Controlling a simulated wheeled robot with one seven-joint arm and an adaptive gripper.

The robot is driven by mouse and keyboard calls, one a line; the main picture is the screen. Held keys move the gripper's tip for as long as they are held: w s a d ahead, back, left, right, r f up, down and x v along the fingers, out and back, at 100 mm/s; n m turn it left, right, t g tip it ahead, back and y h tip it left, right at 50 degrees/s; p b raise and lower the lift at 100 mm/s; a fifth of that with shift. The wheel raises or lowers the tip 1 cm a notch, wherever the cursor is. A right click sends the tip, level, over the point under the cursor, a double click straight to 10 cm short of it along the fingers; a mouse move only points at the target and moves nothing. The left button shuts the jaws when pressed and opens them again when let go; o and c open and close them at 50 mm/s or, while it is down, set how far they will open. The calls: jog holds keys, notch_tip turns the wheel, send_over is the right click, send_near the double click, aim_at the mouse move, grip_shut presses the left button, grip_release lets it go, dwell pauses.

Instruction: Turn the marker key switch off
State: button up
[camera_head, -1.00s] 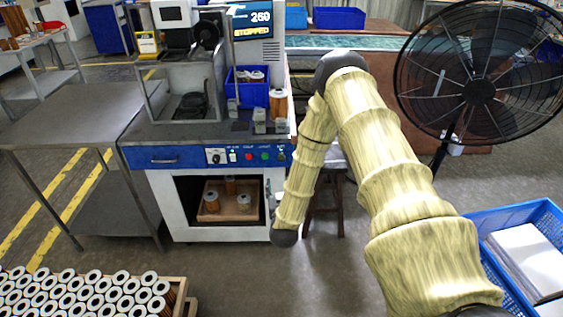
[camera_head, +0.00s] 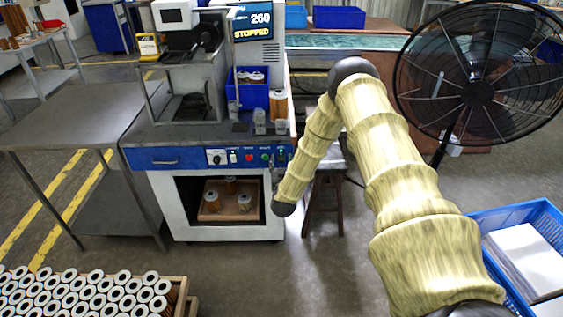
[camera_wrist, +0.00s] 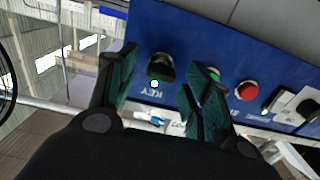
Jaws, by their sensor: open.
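The marker's key switch (camera_wrist: 160,66) shows in the wrist view as a dark round knob on the blue panel, above upside-down "KEY" lettering. My gripper (camera_wrist: 161,60) is open, with one dark green finger on each side of the knob. The knob appears in the gap between the fingers; I cannot tell whether they touch it. In the head view my gripper (camera_head: 277,174) is small, in front of the right end of the blue panel (camera_head: 190,157). The marker's screen (camera_head: 253,27) reads "260" and "STOPPED".
A red button (camera_wrist: 247,91) and a green button (camera_wrist: 215,74) sit beside the key switch. A dark selector (camera_wrist: 307,108) is farther right. A wooden tray (camera_head: 225,213) with several cartridges stands in the opening below the panel. A fan (camera_head: 478,92) stands at right.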

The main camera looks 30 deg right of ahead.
jog(key=shift+w+d, duration=0.1)
jog(key=shift+w, duration=0.1)
jog(key=c, duration=1)
jog(key=shift+c, duration=0.2)
